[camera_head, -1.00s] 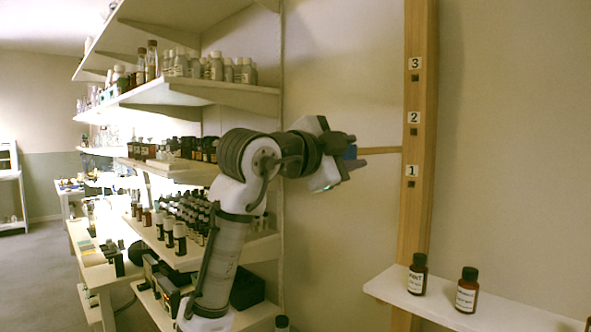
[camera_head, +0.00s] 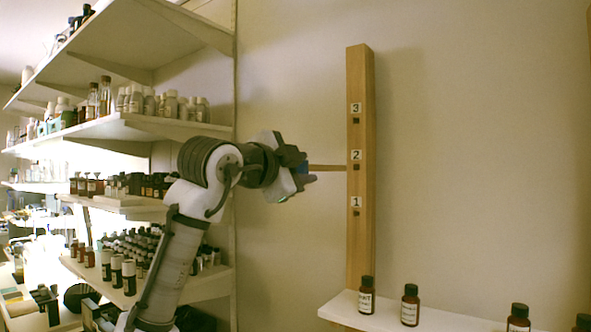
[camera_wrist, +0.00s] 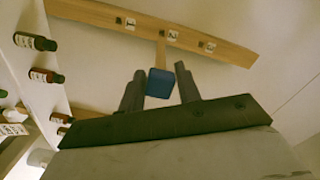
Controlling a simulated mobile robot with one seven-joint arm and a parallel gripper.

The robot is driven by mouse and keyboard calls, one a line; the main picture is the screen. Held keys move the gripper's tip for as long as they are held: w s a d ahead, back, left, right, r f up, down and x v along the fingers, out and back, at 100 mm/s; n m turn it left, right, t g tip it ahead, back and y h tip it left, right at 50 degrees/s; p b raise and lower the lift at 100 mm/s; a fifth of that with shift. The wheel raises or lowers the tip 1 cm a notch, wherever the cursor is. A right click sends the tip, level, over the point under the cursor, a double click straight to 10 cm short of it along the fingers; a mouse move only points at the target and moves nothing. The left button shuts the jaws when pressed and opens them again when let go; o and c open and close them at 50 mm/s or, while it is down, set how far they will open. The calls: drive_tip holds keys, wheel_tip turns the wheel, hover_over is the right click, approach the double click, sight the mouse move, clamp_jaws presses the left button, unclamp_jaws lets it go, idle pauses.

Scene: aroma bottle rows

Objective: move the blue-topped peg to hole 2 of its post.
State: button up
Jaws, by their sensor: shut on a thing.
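The blue-topped peg (camera_head: 325,168) is a thin wooden stick with a blue block at its end. My gripper (camera_head: 308,173) is shut on the blue block, which shows between the fingers in the wrist view (camera_wrist: 160,84). The peg lies about level and points right at the wooden post (camera_head: 360,240). In the head view its far end meets the post's left edge at the height of hole 2 (camera_head: 356,168). In the wrist view it meets the post's near edge beside hole 2. I cannot tell whether the tip touches the post.
Tall shelves (camera_head: 150,128) crowded with bottles stand left of and behind my arm. The wall right of the post is bare.

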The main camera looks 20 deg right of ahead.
sight(332, 168)
drive_tip(key=shift+w+d+r+p, duration=0.1)
drive_tip(key=shift+w+d+p, duration=0.2)
drive_tip(key=shift+d+p, duration=0.25)
drive_tip(key=shift+p+x, duration=1.25)
drive_tip(key=shift+x, duration=1)
drive_tip(key=shift+p, duration=0.8)
drive_tip(key=shift+p+x, duration=2.1)
drive_tip(key=shift+x, duration=0.9)
drive_tip(key=o, duration=1.1)
drive_tip(key=shift+c, duration=0.2)
